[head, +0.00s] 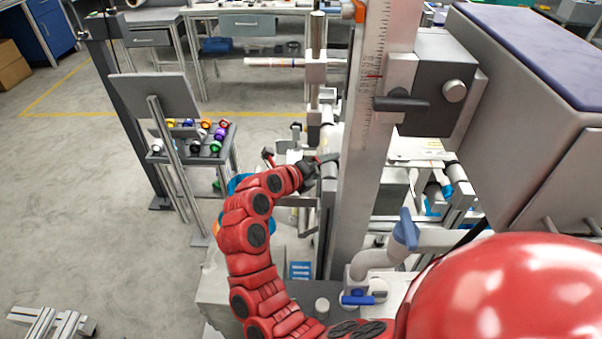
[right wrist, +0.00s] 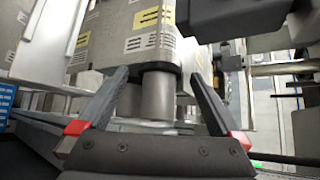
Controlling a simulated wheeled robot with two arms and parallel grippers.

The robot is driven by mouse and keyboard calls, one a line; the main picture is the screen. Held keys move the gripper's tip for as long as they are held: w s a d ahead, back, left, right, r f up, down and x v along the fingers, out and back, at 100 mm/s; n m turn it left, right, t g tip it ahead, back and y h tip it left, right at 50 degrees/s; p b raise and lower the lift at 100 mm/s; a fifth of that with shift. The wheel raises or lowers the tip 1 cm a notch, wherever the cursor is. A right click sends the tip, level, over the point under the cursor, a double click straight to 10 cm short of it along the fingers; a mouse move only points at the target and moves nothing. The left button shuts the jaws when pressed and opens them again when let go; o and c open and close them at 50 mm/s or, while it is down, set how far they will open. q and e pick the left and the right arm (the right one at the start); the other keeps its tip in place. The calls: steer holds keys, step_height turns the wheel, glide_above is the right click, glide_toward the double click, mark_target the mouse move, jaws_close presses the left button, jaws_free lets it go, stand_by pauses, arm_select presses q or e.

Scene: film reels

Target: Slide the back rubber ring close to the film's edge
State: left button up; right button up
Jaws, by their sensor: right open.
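My right gripper (head: 298,161) reaches into the machine beside the tall metal column. In the right wrist view its two dark fingers (right wrist: 159,74) are spread apart, one on each side of a grey metal cylinder (right wrist: 158,96). A dark ring-like band (right wrist: 152,68) circles the cylinder's top, near the fingertips; I cannot tell for sure that it is the rubber ring. Nothing is seen pinched between the fingers, and contact with the cylinder cannot be told. The film and its edge cannot be made out in either view. My left gripper is not in view.
The tall column (head: 362,150) with a ruled scale stands right of my gripper. A large grey housing (head: 540,120) juts in at the right. A rack with several coloured spools (head: 215,147) stands at the left. The floor (head: 100,220) at the left is mostly clear.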

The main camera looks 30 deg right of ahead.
steer(key=v, duration=1.6)
steer(key=shift+b, duration=0.35)
steer(key=shift+f, duration=0.1)
